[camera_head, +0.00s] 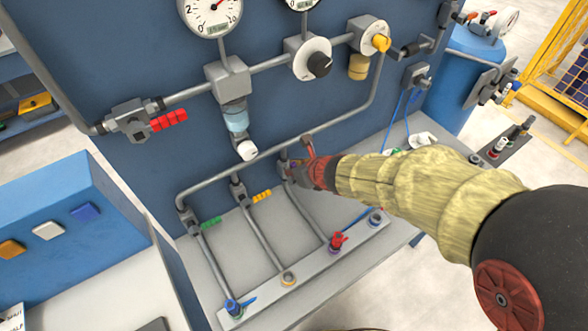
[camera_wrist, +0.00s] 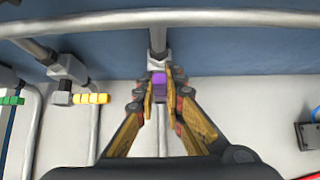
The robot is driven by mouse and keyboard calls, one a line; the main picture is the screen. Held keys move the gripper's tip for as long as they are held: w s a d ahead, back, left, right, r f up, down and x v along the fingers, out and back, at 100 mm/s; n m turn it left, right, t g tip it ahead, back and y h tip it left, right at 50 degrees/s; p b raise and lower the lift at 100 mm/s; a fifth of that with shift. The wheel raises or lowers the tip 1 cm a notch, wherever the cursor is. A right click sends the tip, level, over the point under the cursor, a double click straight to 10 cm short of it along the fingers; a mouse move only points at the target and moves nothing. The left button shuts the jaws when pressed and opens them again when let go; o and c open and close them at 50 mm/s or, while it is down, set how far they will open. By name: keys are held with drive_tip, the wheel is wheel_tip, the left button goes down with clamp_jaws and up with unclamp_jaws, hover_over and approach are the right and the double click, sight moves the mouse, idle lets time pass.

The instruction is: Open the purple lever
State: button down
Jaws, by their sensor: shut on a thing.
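The purple lever (camera_wrist: 158,84) is in the wrist view, between the fingers of my gripper (camera_wrist: 160,92). It sits just below a grey valve body on a vertical pipe. The fingers close around the lever from both sides. In the head view my gripper (camera_head: 300,172) is at the third valve along the lower pipe, and my arm comes in from the right. There the lever is mostly hidden behind the gripper.
A yellow lever (camera_head: 262,196) and a green lever (camera_head: 211,222) are on valves to the left. A red lever (camera_head: 169,120) is on the upper pipe. The lower grey pipe (camera_head: 225,169) runs just above. Blue and red fittings stand along the grey bench rail (camera_head: 305,270).

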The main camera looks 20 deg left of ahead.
drive_tip(key=shift+s+f, duration=0.1)
drive_tip(key=c, duration=1.8)
unclamp_jaws()
drive_tip(key=shift+c, duration=0.2)
drive_tip(key=v, duration=1.2)
